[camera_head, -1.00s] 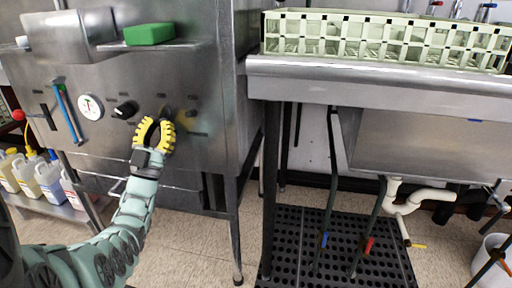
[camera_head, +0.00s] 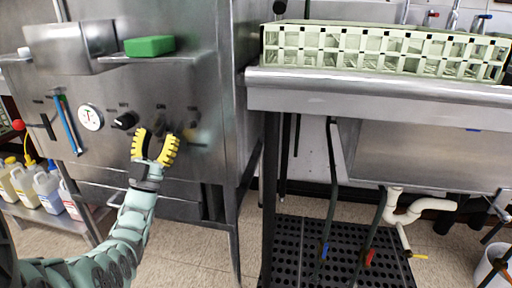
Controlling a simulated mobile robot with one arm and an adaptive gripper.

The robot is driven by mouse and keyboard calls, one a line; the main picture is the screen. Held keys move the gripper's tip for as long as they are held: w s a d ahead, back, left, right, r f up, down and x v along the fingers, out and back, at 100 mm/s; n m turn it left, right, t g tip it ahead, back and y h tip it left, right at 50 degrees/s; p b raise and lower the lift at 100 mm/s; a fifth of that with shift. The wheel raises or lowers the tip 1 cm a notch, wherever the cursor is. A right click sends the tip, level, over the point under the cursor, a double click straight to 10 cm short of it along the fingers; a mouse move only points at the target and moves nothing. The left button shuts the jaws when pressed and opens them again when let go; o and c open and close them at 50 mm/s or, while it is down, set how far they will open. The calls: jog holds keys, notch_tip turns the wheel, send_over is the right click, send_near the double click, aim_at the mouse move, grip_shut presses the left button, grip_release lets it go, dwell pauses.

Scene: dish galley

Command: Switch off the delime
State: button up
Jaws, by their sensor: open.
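A steel dish machine (camera_head: 215,100) stands at the left with controls on its front panel. A black knob (camera_head: 125,120) sits right of a round white gauge (camera_head: 90,117). Two smaller dark controls show further right, one of them a switch (camera_head: 190,130); their labels are too small to read, so I cannot tell which is the delime. My gripper (camera_head: 156,137) has yellow ribbed fingers, points up at the panel, and is open and empty. It is just below and in front of the smaller controls and partly hides the nearer one. Contact with the panel cannot be told.
A green sponge (camera_head: 150,46) lies on the machine's shelf. Chemical jugs (camera_head: 48,188) stand on a low rack. At right are a steel counter (camera_head: 380,95) with a pale dish rack (camera_head: 385,47) and a black floor mat (camera_head: 290,255).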

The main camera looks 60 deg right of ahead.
jog(key=v, duration=0.7)
jog(key=shift+r, duration=0.1)
dwell(0.6)
